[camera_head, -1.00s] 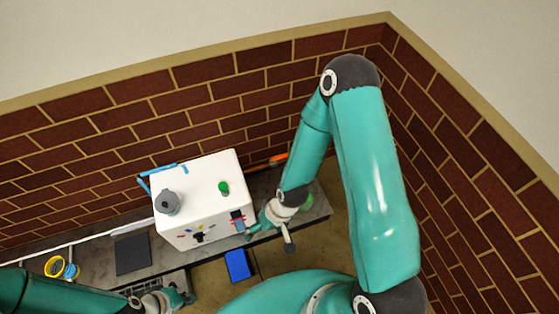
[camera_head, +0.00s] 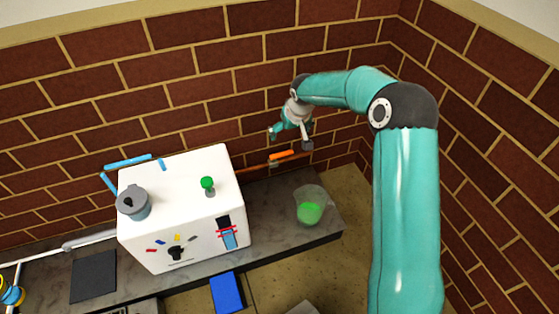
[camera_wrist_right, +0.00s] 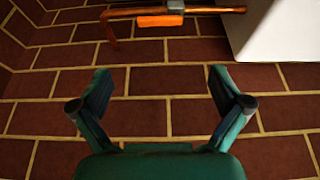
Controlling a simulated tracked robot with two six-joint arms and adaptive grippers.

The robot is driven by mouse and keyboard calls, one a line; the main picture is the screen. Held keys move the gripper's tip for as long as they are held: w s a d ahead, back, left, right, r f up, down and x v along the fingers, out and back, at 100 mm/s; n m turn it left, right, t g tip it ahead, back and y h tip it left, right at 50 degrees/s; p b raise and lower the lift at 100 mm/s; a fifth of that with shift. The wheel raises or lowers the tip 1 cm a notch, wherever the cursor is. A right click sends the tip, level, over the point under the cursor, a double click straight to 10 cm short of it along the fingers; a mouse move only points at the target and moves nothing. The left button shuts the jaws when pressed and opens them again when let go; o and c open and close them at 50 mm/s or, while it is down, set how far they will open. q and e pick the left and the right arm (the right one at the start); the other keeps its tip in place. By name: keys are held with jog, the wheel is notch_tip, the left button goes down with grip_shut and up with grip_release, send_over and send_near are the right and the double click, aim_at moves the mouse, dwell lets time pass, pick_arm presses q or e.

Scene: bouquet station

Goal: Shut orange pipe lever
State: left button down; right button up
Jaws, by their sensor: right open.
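The orange pipe lever (camera_head: 281,155) sits on a copper pipe (camera_head: 256,168) along the brick wall, to the right of the white box. In the right wrist view the orange lever (camera_wrist_right: 160,20) shows at the top, lying along the pipe (camera_wrist_right: 117,14) below a grey fitting. My right gripper (camera_head: 289,141) is open and empty, above the lever in the head view and apart from it. In the right wrist view its two fingers (camera_wrist_right: 164,90) are spread, with only brick wall between them. My left gripper is not in view.
A white box (camera_head: 180,180) with a grey pot (camera_head: 133,203) and a green knob (camera_head: 208,185) stands on the grey counter (camera_head: 270,205). A clear container with green contents (camera_head: 310,212) stands at the counter's right end. A blue block (camera_head: 227,292) is in front.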

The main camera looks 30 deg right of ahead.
aim_at(282, 154)
jog(key=b+x, duration=0.4)
jog(key=x, duration=1.2)
jog(key=shift+f+b, duration=0.3)
